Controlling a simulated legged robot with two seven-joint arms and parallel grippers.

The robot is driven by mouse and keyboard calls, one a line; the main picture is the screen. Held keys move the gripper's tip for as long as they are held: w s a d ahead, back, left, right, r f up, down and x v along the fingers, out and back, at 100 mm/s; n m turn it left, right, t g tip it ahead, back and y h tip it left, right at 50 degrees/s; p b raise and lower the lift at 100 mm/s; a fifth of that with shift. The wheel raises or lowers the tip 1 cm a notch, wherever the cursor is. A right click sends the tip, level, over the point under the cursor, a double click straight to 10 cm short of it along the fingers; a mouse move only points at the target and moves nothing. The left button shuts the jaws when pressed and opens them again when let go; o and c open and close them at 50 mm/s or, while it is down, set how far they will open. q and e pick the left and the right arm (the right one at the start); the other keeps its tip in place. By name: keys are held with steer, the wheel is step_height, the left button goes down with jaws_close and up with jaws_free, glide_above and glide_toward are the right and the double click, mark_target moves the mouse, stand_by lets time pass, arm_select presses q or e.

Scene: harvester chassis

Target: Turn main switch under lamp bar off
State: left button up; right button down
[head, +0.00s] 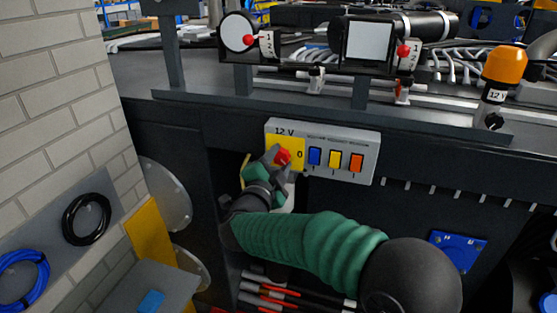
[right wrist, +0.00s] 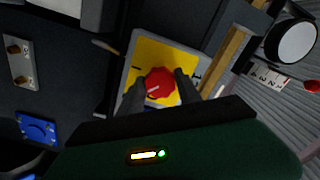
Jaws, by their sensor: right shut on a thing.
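The main switch is a red rotary knob (head: 283,156) on a yellow plate (head: 298,146) at the left end of a grey panel (head: 350,134) marked 12 V. The panel sits under the bar with the lamps. A "0" is printed right of the knob. My right gripper (head: 277,161) is at the knob, shut on it. In the right wrist view the red knob (right wrist: 160,85) sits between the two dark fingers (right wrist: 158,92), with a pale mark on its face. The fingers hide part of the yellow plate. My left gripper is not in view.
Blue, yellow and orange switches (head: 335,159) sit just right of the knob. Above are a round lamp (head: 238,32), a square lamp (head: 368,42) and an orange beacon (head: 504,66). A brick wall (head: 50,90) stands at the left.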

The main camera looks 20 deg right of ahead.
steer(key=n+p, duration=0.2)
steer(key=n, duration=0.2)
steer(key=shift+r, duration=0.1)
steer(key=shift+n+p, duration=1.05)
steer(key=shift+n, duration=1.05)
steer(key=c, duration=0.8)
jaws_free()
steer(key=shift+c, duration=0.2)
